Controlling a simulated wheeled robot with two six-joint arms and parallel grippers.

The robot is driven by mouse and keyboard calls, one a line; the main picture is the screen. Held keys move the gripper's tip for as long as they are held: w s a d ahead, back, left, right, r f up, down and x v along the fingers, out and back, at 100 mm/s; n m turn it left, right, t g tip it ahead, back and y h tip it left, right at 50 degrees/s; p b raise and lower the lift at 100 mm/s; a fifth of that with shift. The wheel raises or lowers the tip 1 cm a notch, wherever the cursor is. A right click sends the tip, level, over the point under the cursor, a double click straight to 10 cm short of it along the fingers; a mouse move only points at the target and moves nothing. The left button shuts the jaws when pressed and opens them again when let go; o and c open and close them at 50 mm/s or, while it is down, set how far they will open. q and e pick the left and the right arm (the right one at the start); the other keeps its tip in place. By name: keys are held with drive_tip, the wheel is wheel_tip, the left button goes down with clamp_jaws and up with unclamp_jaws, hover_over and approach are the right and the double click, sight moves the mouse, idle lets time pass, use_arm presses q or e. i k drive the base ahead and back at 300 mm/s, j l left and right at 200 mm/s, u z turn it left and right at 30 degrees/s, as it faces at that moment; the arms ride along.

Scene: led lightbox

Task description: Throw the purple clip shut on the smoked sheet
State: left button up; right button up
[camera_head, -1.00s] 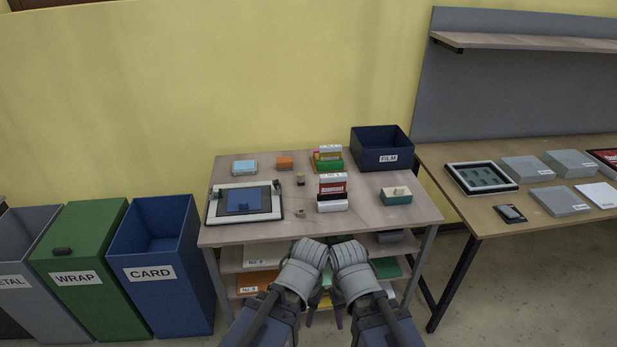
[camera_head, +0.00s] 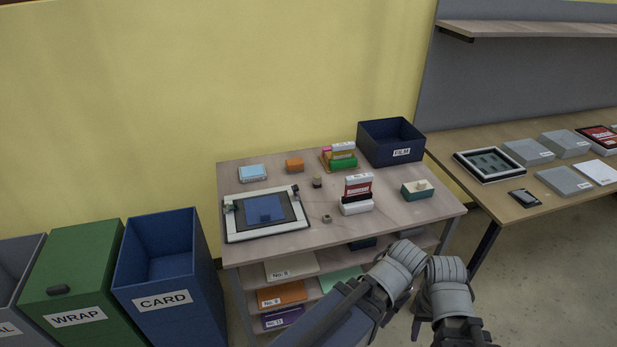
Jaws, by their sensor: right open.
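The light box (camera_head: 233,229) lies flat on the left part of the wooden table. It has a pale frame, and a dark smoked sheet (camera_head: 290,211) lies on it with a blue translucent piece (camera_head: 264,208) on top. A small dark clip (camera_head: 295,189) stands at the box's upper right corner. Another small greyish clip (camera_head: 229,207) is at its left edge. Which clip is purple, and whether either is shut, is too small to tell. My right gripper (camera_head: 447,290) is open, in front of the table's right side. My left gripper (camera_head: 398,270) is beside it, its fingers mostly hidden. Both are away from the box.
The table also holds a card stack (camera_head: 357,193), a green holder (camera_head: 418,191), small blocks and the dark FILM bin (camera_head: 390,143). Shelves with labelled sheets are below. A blue CARD bin (camera_head: 165,272) and green WRAP bin (camera_head: 74,275) stand left. A second table (camera_head: 497,207) stands right.

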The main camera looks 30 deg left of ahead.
sight(295, 188)
drive_tip(key=j, duration=0.45)
drive_tip(key=k+j+z, duration=0.15)
drive_tip(key=j, duration=0.75)
drive_tip(key=k+j+z, duration=0.1)
drive_tip(key=j, duration=0.35)
drive_tip(key=k+j, duration=0.15)
drive_tip(key=j, duration=0.3)
drive_tip(key=k+j+z, duration=0.15)
drive_tip(key=j, duration=0.75)
drive_tip(key=k+z, duration=0.05)
